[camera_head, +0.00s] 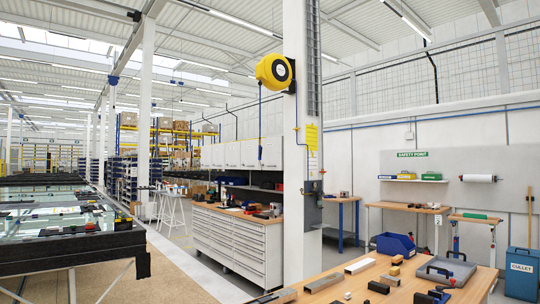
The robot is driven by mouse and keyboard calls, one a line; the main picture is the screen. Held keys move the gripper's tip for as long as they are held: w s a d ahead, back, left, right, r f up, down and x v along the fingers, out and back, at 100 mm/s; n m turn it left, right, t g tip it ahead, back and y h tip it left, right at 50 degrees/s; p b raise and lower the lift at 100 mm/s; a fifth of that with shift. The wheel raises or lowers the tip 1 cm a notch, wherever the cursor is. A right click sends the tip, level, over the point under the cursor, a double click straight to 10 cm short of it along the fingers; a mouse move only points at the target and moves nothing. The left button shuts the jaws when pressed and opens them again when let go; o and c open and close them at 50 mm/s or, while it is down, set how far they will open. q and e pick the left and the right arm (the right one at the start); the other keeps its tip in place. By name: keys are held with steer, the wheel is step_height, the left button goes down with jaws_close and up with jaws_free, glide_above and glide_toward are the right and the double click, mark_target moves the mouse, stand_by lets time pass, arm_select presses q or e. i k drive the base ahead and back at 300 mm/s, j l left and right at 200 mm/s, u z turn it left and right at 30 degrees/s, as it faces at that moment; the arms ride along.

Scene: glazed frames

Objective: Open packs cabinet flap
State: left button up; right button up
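A row of white wall cabinets (240,154) hangs above a long workbench, left of the white pillar. Their fronts look shut. Which of them is the packs cabinet I cannot tell, and no label on them is readable. The pillar may hide the right end of the row. Neither of my grippers shows in the head view.
A white drawer bench (235,250) with a wooden top stands below the cabinets. The white pillar (300,160) carries a yellow reel (274,71). A wooden table (340,285) with blocks, a blue bin (396,245) and a grey tray (445,270) fills the lower right. A glass-laden table (65,240) stands left, with open floor between.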

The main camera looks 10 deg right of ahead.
mark_target(272, 150)
steer(key=i+l+z, duration=0.45)
steer(key=l, duration=0.3)
steer(key=i+l+z, duration=1.15)
steer(key=i+z, duration=0.3)
steer(key=i, duration=0.25)
steer(key=i+z, duration=0.1)
steer(key=i, duration=3.55)
steer(key=i+j+u, duration=0.1)
steer(key=i+u, duration=0.35)
steer(key=i+l+u, duration=0.15)
steer(key=i+u, duration=0.3)
steer(key=i, duration=0.2)
steer(key=i+l+u, duration=0.45)
steer(key=i+j+u, duration=0.4)
steer(key=i+u, duration=0.45)
steer(key=i+j+u, duration=0.1)
steer(key=i+u, duration=0.3)
steer(key=i+l+u, duration=0.1)
steer(key=i+u, duration=0.5)
steer(key=i, duration=0.7)
steer(key=i+l+u, duration=0.2)
steer(key=i, duration=0.65)
steer(key=i+j+u, duration=0.2)
steer(key=i+u, duration=0.6)
steer(key=i, duration=0.2)
steer(key=i+l+u, duration=0.1)
steer(key=i+u, duration=0.3)
steer(key=i, duration=0.15)
